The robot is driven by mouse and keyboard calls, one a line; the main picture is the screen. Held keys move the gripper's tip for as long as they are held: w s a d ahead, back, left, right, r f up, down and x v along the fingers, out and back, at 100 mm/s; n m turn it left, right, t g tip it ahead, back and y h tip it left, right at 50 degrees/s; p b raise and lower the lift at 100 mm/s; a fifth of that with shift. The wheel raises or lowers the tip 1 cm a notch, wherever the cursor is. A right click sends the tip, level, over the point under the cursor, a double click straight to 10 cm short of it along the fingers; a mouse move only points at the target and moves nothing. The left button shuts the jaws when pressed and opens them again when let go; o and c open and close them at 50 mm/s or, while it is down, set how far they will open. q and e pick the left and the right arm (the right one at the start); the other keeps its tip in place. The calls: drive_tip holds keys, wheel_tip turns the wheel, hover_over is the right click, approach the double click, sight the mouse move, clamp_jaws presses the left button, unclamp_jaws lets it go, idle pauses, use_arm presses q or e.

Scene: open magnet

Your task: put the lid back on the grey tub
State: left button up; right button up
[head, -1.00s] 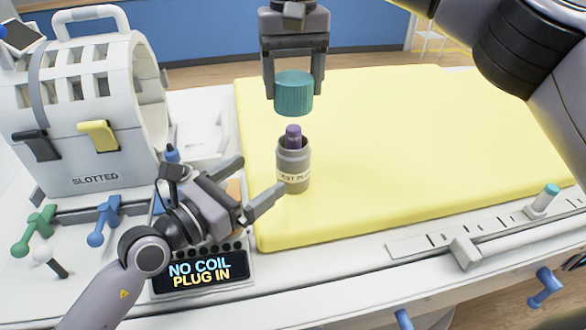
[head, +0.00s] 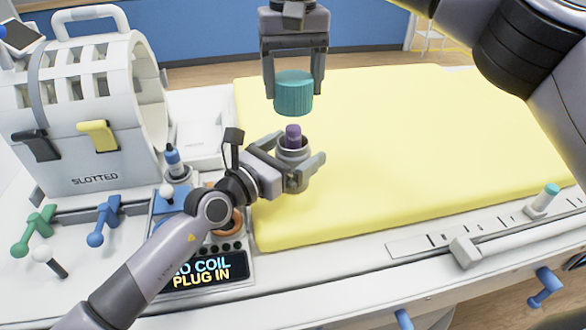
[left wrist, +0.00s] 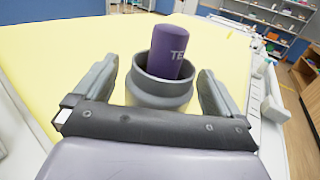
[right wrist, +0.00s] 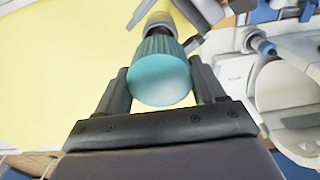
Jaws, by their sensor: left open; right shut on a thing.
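The grey tub (head: 291,150) stands upright and open on the yellow mat, with a purple cylinder (head: 293,134) sticking up out of it. In the left wrist view the tub (left wrist: 160,90) sits between the fingers of my left gripper (left wrist: 160,95), and the purple cylinder (left wrist: 168,52) shows part of its lettering. My left gripper (head: 300,172) is open around the tub, with a gap at each finger in its wrist view. My right gripper (head: 293,92) is shut on the teal ribbed lid (head: 293,93), held above the tub and apart from it. The lid (right wrist: 160,75) also fills the right wrist view's middle.
The yellow mat (head: 420,150) is clear to the right of the tub. A white slotted coil housing (head: 85,110) stands at the left. A display panel (head: 200,272), a blue-topped plug (head: 174,160) and blue and green knobs lie near my left arm.

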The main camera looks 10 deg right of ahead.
sight(293, 127)
use_arm(q)
drive_tip(key=c, duration=1.5)
use_arm(e)
drive_tip(key=shift+f, duration=2.5)
drive_tip(key=shift+f, duration=0.9)
drive_tip(key=shift+f, duration=0.55)
